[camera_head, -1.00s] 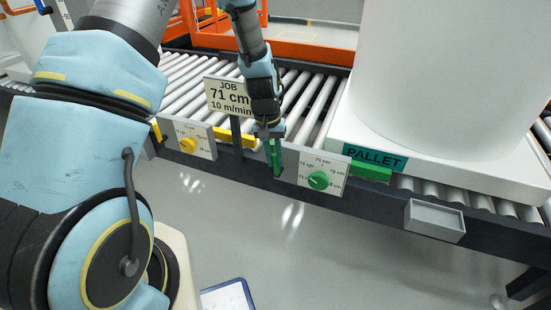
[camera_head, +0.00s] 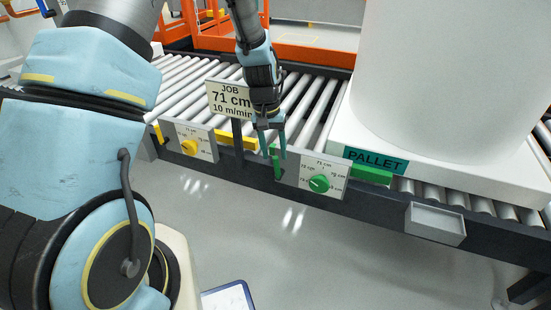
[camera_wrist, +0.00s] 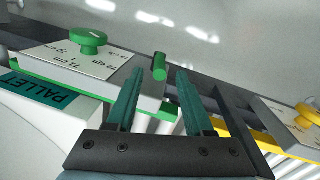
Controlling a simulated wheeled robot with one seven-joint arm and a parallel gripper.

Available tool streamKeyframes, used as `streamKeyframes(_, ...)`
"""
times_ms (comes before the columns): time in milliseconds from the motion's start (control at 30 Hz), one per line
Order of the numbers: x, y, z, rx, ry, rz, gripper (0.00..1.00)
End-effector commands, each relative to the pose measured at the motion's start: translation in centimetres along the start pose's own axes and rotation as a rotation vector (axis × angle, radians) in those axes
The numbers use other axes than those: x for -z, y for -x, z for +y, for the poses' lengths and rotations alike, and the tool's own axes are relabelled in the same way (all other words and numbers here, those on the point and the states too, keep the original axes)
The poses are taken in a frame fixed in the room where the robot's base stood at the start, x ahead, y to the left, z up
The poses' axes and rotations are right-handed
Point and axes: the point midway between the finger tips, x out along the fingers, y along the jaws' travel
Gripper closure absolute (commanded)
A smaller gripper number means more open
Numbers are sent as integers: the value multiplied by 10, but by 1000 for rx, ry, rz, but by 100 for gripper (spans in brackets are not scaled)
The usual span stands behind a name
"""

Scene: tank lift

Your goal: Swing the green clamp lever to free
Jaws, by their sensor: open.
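The green clamp lever (camera_head: 276,168) stands at the front side of the conveyor, just left of the plate (camera_head: 334,180) with the green dial (camera_head: 319,184). My gripper (camera_head: 272,154) is open above and around the lever's upper part in the head view. In the wrist view the lever shows as a short green cylinder (camera_wrist: 159,67), beyond and between the spread fingertips of my gripper (camera_wrist: 158,74). The fingers do not appear to touch it. The lever's lower part is partly hidden in the wrist view.
A yellow dial (camera_head: 189,147) sits on a second plate to the left. The job sign (camera_head: 229,97) reads 71 cm and stands close left of my gripper. A pallet (camera_head: 450,170) bearing a large white tank (camera_head: 440,80) is on the rollers at right.

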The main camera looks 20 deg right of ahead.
Motion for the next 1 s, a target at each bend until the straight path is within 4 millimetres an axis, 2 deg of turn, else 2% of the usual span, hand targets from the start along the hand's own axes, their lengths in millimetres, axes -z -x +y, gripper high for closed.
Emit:
streamKeyframes(33,1,13,0,0,0,4,48)
streamKeyframes(100,1,27,0,0,1,4,48)
streamKeyframes(300,0,58,0,0,0,2,48)
streamKeyframes(467,0,69,0,0,0,0,48)
streamKeyframes(733,0,70,0,0,0,-1,48)
streamKeyframes(867,-1,70,2,6,-6,-3,61)
streamKeyframes(1000,-6,68,16,50,-39,-16,77)
